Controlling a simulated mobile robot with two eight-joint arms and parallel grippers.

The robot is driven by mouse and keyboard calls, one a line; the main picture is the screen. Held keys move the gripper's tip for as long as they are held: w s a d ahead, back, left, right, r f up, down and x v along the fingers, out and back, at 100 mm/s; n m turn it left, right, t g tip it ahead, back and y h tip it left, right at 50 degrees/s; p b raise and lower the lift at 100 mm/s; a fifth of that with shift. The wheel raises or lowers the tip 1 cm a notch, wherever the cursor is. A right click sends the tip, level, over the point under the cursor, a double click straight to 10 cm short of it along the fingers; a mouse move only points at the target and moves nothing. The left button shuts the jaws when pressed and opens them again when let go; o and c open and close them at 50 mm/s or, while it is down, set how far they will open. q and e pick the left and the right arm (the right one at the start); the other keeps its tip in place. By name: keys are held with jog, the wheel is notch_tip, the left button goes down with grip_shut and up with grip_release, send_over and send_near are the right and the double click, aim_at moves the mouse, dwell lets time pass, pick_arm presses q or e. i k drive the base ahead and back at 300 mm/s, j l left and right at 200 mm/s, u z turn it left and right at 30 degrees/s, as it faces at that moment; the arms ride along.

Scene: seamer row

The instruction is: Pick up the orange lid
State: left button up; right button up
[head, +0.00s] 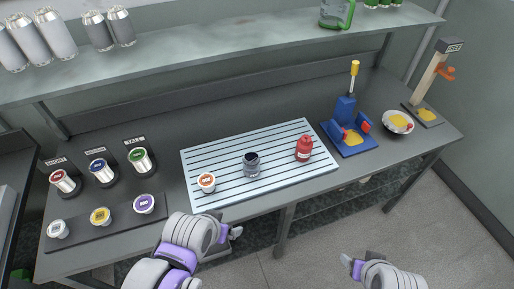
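The orange lid (207,181) is a small round white piece with an orange-marked top. It sits at the front left of the light slatted mat (225,153) on the grey counter. My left gripper (233,233) is at the counter's front edge, below and slightly right of the lid and apart from it. Its fingers are mostly hidden behind its own wrist, so its opening is unclear. My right gripper (347,262) is low over the floor in front of the counter, far from the lid. Its fingers are small and partly hidden, so its opening is unclear.
A dark open can (251,165) and a red bottle (303,149) stand right of the lid. Lids in purple (144,204), yellow (100,217) and grey (59,229) sit on a dark strip at left. A blue device (347,125) stands at right. A shelf (220,51) runs above.

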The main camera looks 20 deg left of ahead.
aim_at(207, 180)
jog(key=u, duration=1.2)
